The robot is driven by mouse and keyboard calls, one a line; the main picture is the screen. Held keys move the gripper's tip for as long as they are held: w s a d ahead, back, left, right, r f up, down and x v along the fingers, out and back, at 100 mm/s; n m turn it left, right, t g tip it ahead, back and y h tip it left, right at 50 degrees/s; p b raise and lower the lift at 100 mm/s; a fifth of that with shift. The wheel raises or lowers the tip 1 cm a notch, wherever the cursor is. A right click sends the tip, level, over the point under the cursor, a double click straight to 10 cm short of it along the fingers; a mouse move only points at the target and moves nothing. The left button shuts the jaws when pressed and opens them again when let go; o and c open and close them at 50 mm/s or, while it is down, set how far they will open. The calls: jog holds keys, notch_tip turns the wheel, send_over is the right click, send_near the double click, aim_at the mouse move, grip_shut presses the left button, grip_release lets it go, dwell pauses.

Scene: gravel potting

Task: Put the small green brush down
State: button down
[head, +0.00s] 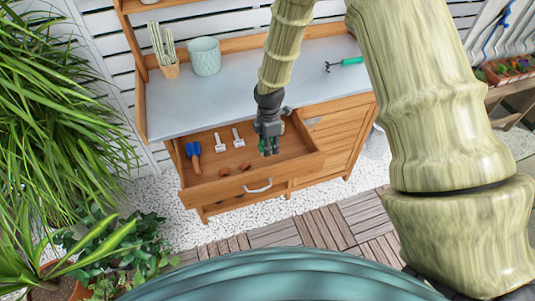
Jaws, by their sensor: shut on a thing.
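My gripper (268,146) hangs over the right part of the open wooden drawer (258,187), pointing down. It is shut on the small green brush (264,150), of which only a little green shows around the fingertips. The gripper covers most of the brush, so I cannot tell how it is tilted. I also cannot tell whether it touches the drawer floor.
The drawer holds a blue tool (193,155), two white-topped pieces (220,143) and small brown items (225,171).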

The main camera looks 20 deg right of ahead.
aim_at(269, 162)
jog(key=f, duration=0.2)
jog(key=shift+w+d+f, duration=0.1)
jog(key=shift+w+f, duration=0.2)
jog(key=shift+f, duration=0.05)
jog(key=shift+s+f+p, duration=0.25)
jog(key=shift+p, duration=0.1)
jog(key=shift+f+p, duration=0.55)
jog(key=shift+f, duration=1.3)
jog(key=shift+f, duration=0.2)
jog(key=c, duration=1)
grip_release()
jog(key=shift+w+r, duration=0.1)
jog(key=shift+r+b, duration=1.95)
jog(key=shift+r, duration=4.2)
